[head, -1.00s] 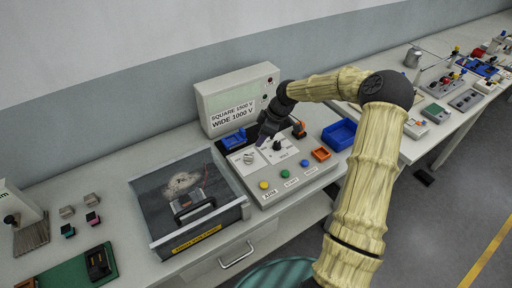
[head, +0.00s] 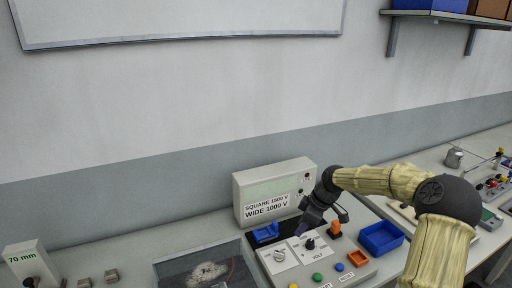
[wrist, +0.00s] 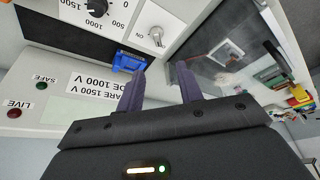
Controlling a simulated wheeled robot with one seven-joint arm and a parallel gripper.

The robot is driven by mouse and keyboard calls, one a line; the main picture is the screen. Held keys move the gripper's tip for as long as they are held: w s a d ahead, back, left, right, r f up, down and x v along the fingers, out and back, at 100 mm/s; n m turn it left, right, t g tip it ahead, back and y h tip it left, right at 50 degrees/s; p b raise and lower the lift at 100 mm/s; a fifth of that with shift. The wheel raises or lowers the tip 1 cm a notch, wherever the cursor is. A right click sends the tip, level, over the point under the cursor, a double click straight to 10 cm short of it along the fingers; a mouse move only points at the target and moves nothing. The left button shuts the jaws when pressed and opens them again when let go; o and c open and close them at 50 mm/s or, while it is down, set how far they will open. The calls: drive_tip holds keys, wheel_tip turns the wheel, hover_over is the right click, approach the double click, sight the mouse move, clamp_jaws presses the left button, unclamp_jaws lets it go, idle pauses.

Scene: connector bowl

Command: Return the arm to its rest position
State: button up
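My arm reaches in from the right in the head view, bent at its elbow. My gripper (head: 300,230) hangs low over the control panel (head: 335,271), close to its black knob (head: 310,244). In the wrist view its two purple fingers (wrist: 158,90) stand apart with nothing between them. I cannot tell from the head view how far the fingertips are above the panel.
A white meter box (head: 275,190) stands behind the panel. A clear-lidded case (head: 200,268) is at left. A shelf (head: 440,14) is high on the wall.

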drive_tip(key=s+a+m+h, duration=0.35)
drive_tip(key=s+a, duration=0.25)
drive_tip(key=s, duration=0.4)
drive_tip(key=s+r+m, duration=0.2)
drive_tip(key=s+m, duration=0.7)
drive_tip(key=s, duration=0.7)
drive_tip(key=shift+r+t, duration=0.35)
drive_tip(key=shift+t, duration=0.05)
